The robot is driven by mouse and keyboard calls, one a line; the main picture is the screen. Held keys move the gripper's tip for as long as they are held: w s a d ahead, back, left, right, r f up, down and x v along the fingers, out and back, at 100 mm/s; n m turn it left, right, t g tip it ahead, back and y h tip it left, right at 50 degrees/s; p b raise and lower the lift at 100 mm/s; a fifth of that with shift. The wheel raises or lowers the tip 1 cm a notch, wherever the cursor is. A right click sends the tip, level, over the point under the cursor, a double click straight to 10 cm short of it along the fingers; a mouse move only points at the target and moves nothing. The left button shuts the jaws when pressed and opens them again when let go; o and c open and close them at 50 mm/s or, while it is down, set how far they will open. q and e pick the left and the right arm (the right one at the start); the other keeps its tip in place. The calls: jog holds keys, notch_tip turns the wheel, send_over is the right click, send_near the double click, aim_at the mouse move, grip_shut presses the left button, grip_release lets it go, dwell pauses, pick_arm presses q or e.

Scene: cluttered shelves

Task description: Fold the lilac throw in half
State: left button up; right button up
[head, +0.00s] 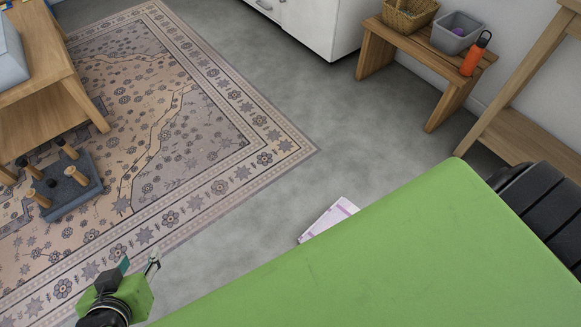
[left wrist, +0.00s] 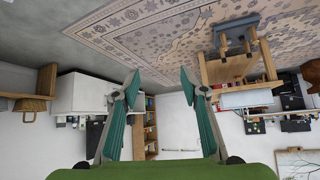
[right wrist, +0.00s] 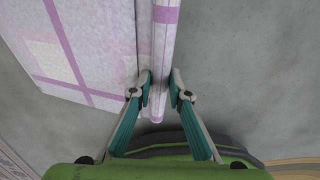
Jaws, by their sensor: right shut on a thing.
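The lilac throw (head: 330,219) is white with lilac bands. In the head view only a corner shows past my green body, with grey floor around it. In the right wrist view the throw (right wrist: 95,40) fills the upper left, and a narrow upright strip of it runs down between the fingers. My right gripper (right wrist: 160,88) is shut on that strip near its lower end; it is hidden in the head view. My left gripper (head: 139,266) is at the lower left, away from the throw. In the left wrist view it (left wrist: 159,84) is open and empty.
A patterned rug (head: 215,155) covers the left floor, with a peg block (head: 70,192) and a wooden table (head: 45,75). A wooden bench (head: 420,60) at the upper right holds a basket, a grey bin and an orange bottle (head: 475,56). The middle floor is clear.

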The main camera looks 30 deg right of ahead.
jog(key=f, duration=0.1)
jog(key=f+b, duration=0.1)
jog(key=s+f+b, duration=0.1)
jog(key=shift+d, duration=0.3)
jog(key=o, duration=0.9)
pick_arm(q)
jog(key=w+d+r+t+h, duration=0.2)
jog(key=w+r+t, duration=0.4)
jog(key=r, duration=0.4)
jog(key=shift+w+d+r+t, duration=0.2)
jog(key=shift+w+d+t, duration=0.1)
jog(key=shift+w+d, duration=0.5)
jog(key=shift+a+f, duration=0.1)
pick_arm(e)
jog(key=shift+w+r, duration=0.1)
